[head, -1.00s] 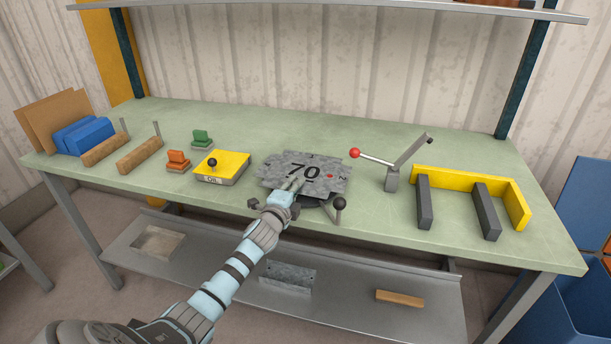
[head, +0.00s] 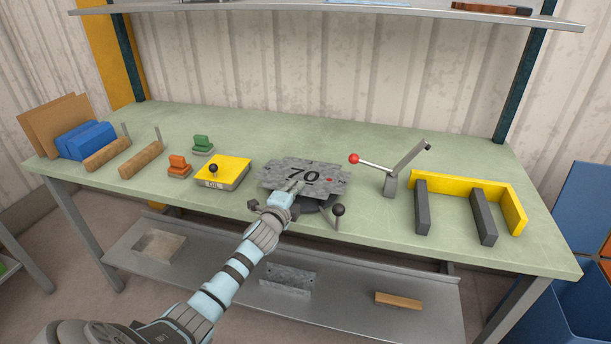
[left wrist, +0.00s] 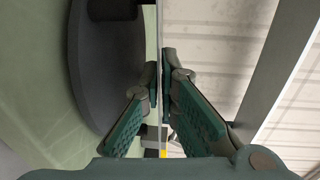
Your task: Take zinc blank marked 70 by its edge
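The zinc blank marked 70 (head: 330,181) is a grey mottled plate with notched corners and a red dot. It lies flat, raised on a dark round support (head: 318,205) at the bench's front middle. My left gripper (head: 295,187) is at its front edge, one finger above the plate and the other hidden below. In the left wrist view the blank (left wrist: 160,30) is a thin edge-on line between the fingertips (left wrist: 161,78), which close on it from both sides. The round support shows there as a dark disc (left wrist: 105,75). My right gripper is not in view.
A black-knobbed lever (head: 338,211) stands just right of my gripper. A red-balled lever (head: 355,159) and a yellow frame with grey bars (head: 465,190) are further right. A yellow OIL box (head: 222,172) and orange and green stamps are left. A shelf (head: 330,12) hangs above.

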